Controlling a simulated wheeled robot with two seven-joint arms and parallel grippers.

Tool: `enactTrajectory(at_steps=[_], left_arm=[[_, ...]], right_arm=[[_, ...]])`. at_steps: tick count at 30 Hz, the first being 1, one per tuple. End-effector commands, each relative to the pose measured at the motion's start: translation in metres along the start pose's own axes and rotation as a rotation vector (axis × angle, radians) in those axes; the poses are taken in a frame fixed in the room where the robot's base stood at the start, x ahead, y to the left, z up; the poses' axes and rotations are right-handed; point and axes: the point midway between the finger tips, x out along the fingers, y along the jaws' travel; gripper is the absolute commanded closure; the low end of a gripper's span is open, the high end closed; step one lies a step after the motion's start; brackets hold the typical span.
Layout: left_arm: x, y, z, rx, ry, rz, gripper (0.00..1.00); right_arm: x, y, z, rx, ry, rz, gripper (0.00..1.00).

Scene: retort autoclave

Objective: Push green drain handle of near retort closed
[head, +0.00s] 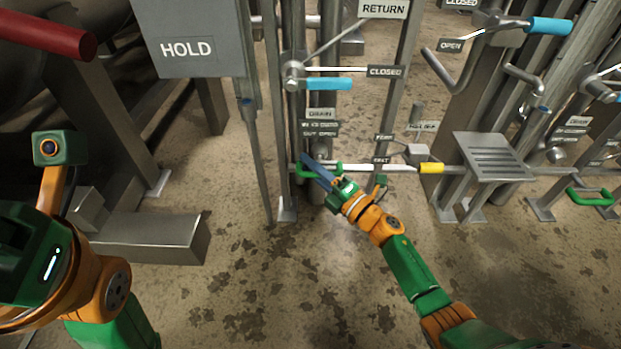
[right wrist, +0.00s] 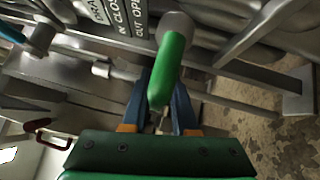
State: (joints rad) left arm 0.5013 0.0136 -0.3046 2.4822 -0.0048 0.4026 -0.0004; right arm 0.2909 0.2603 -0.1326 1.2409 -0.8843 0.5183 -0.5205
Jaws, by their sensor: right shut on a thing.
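The green drain handle (head: 304,172) of the near retort sits low on the pipework in the head view, under a drain sign (head: 321,124) reading in closed, out open. My right gripper (head: 308,161) reaches it from the lower right, its blue fingers shut on the handle. In the right wrist view the green handle (right wrist: 168,70) lies between the two blue fingers and hides part of them. How far the handle sticks out is hard to tell. My left gripper (head: 35,255) is at the left edge of the head view; its fingers do not show.
A blue-handled valve (head: 328,84) stands above the drain handle. A yellow-tipped lever (head: 431,168) and a slotted metal step (head: 490,157) are to the right. Another green handle (head: 591,197) is at the far right. The stained floor (head: 255,300) in front is clear.

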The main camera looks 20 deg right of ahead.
Motion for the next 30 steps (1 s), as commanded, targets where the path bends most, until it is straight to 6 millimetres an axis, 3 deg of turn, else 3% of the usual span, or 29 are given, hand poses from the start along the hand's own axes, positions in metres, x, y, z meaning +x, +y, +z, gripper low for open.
enactTrajectory(at_steps=[10,11,13,23,30], left_arm=[[0.002,0.001,-0.004,0.0,0.018,0.002,0.5],[0.002,0.001,-0.004,0.0,0.018,0.002,0.5],[0.002,0.001,-0.004,-0.001,0.017,0.001,0.5],[0.006,0.0,-0.003,-0.001,0.016,0.0,0.5],[0.015,-0.006,0.006,-0.002,-0.01,-0.008,0.5]], right_arm=[[0.003,0.004,0.004,0.001,-0.004,0.008,1.0],[0.003,0.004,0.004,0.001,-0.004,0.008,0.68],[0.003,0.003,0.004,0.0,-0.004,0.007,0.5],[-0.003,0.002,0.003,0.002,-0.003,0.0,0.5],[-0.053,0.004,0.003,0.002,-0.003,-0.001,0.5]])
